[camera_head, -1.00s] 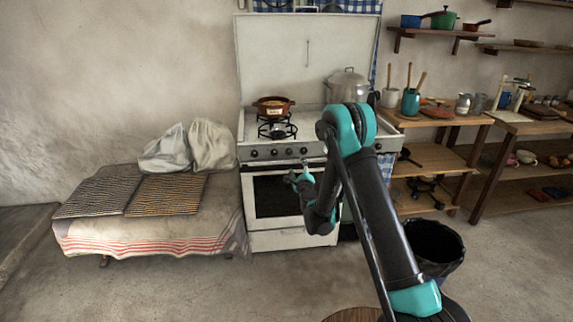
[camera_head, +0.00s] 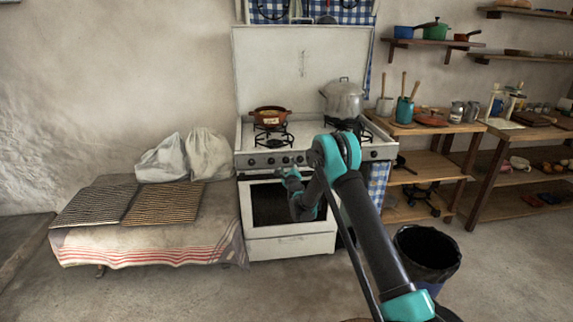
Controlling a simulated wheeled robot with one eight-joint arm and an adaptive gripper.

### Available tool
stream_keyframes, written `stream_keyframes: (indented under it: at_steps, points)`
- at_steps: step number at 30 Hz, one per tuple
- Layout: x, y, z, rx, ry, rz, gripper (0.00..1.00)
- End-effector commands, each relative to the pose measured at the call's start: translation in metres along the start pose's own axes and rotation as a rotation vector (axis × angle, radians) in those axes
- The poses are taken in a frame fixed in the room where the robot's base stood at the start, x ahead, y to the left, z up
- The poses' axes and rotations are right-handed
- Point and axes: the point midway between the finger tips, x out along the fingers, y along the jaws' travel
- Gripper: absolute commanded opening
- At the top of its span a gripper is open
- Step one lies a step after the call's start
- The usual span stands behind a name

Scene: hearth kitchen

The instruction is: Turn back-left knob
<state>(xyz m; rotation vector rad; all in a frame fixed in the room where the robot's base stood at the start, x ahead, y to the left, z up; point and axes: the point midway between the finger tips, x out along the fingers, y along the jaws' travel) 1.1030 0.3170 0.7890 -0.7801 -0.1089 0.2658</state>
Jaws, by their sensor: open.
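A white stove (camera_head: 290,246) stands against the wall with its lid up. A row of dark round knobs (camera_head: 268,161) runs along its front panel; my arm hides part of the row on the right. A brown pot (camera_head: 270,115) sits on the back-left burner, and a front-left burner (camera_head: 273,138) is bare. A large metal pot (camera_head: 343,98) stands on the right side. My gripper (camera_head: 287,175) is open and small in view, in front of the stove just below the knob row. It appears empty, and I cannot tell its exact distance from the knobs.
A low bench (camera_head: 150,240) with a striped cloth, dark racks and white sacks (camera_head: 188,155) stands left of the stove. A black bin (camera_head: 428,255) stands on the right by my arm. Wooden shelves (camera_head: 440,165) hold utensils. The floor before the stove is clear.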

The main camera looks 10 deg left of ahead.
Motion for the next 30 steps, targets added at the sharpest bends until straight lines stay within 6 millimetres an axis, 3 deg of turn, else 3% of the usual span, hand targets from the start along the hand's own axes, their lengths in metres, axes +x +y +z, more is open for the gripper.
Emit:
stream_keyframes:
  at_steps: [7,19,30]
  points:
    - [0.030,0.000,0.000,0.000,0.000,0.000,0.54]
    - [0.035,0.000,0.000,0.000,0.000,0.000,0.53]
    - [0.035,0.000,0.000,0.000,0.000,0.001,0.07]
